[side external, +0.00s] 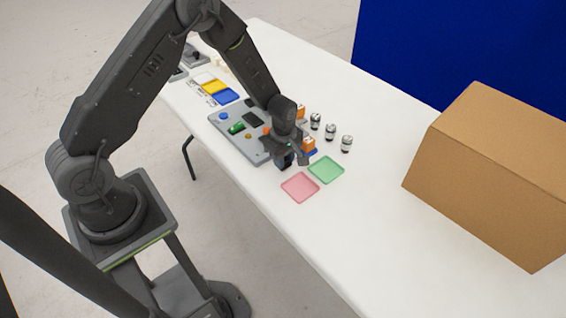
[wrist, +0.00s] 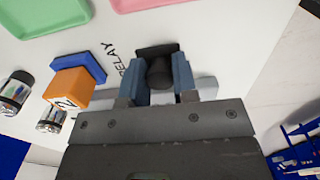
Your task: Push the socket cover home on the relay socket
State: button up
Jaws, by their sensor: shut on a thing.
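My gripper (wrist: 158,78) is shut on a dark piece with a round knob and a flat plate, which I take for the socket cover (wrist: 154,50). The two blue-grey fingers stand on either side of the knob. The word RELAY is printed on the white surface beside it. In the side view my gripper (side external: 291,160) is low over the table by the near right end of the grey board. The relay socket is not clearly visible; my gripper and the cover may hide it. I cannot tell whether the cover touches anything below.
The grey board (side external: 232,131) carries a green part (side external: 236,128) and several small parts. An orange block (wrist: 66,91) by a blue piece (wrist: 78,67) stands close to my gripper. A pink tray (side external: 300,187) and green tray (side external: 326,169) lie nearby. A cardboard box (side external: 490,175) stands right.

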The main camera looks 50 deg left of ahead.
grip_shut()
jog(key=shift+r, duration=2)
jog(key=shift+r, duration=0.1)
